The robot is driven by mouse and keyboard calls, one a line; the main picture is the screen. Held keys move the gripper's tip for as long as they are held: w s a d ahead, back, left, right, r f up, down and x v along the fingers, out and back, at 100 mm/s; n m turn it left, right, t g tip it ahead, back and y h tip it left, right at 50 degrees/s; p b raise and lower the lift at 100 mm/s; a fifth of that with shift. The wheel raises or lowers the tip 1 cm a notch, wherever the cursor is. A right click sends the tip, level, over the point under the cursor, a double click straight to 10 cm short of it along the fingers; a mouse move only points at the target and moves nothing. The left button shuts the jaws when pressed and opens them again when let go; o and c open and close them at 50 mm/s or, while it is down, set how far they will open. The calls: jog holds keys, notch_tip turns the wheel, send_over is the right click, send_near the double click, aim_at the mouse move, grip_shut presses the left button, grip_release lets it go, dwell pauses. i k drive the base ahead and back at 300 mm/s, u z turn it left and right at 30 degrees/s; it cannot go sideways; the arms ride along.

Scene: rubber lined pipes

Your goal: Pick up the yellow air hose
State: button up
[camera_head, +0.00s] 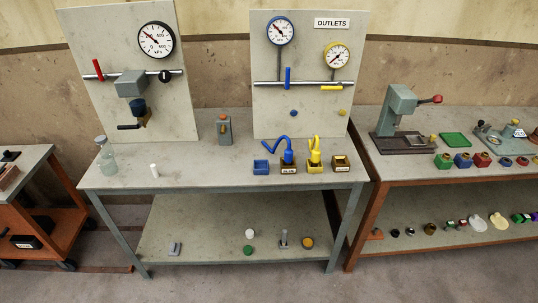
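The yellow air hose (315,151) stands upright on the right part of the middle bench, seated in or on a small dark-labelled base block. It is a short bent yellow shape with a narrow top. A similar blue hose (280,146) stands just to its left, bending over to the left at its top. My gripper is not in view.
The middle bench (215,170) also holds a blue box (261,167), a brown box (341,164), a white cylinder (154,170) and a glass bottle (106,158). The outlets panel (300,110) rises behind the hoses. The right bench carries a press (400,115). The bench's front left is mostly clear.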

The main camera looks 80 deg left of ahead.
aim_at(315, 153)
jog(key=u, duration=0.9)
jog(key=k, duration=0.2)
jog(key=u, duration=2.25)
jog(key=i, duration=1)
jog(key=u, duration=0.35)
